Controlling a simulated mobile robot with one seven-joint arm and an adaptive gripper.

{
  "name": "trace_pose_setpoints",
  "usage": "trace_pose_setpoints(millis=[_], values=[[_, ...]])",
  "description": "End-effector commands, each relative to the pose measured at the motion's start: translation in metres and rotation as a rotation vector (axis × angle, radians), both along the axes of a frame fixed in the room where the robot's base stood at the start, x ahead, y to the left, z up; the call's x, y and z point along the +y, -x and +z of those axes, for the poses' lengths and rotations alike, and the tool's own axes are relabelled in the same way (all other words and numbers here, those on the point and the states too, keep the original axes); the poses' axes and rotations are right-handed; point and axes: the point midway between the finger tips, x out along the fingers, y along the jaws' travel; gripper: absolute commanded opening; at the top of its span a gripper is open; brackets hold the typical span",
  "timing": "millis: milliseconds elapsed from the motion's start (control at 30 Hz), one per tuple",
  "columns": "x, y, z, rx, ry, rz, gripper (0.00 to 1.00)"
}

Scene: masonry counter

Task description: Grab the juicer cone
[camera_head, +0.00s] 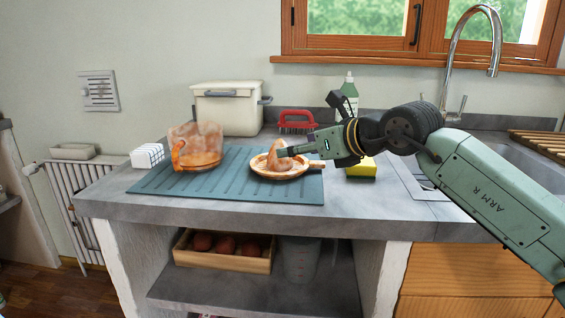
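The juicer cone (272,157) looks like a small orange-pink piece on a round, pale orange dish (262,174) with a rim and a short side handle. The dish lies on the blue-green ribbed mat.
A clear pitcher with an orange handle (197,148) stands left on the mat (220,189), near a white block (147,155). A yellow sponge (362,169) lies right, before the sink tap (473,50).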

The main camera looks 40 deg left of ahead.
Motion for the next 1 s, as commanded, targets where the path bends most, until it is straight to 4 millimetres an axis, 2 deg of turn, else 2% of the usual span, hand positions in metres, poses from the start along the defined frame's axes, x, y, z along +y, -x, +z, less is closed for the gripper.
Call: trace_pose_setpoints(millis=[267,533,833,1000], values=[[0.022,-0.006,-0.008,0.001,-0.001,0.002,0.65],[0.055,-0.016,-0.024,0.001,-0.001,0.002,0.65],[0.059,-0.017,-0.026,0.0,-0.002,0.001,0.65],[0.059,-0.017,-0.026,0.0,-0.002,0.001,0.54]])
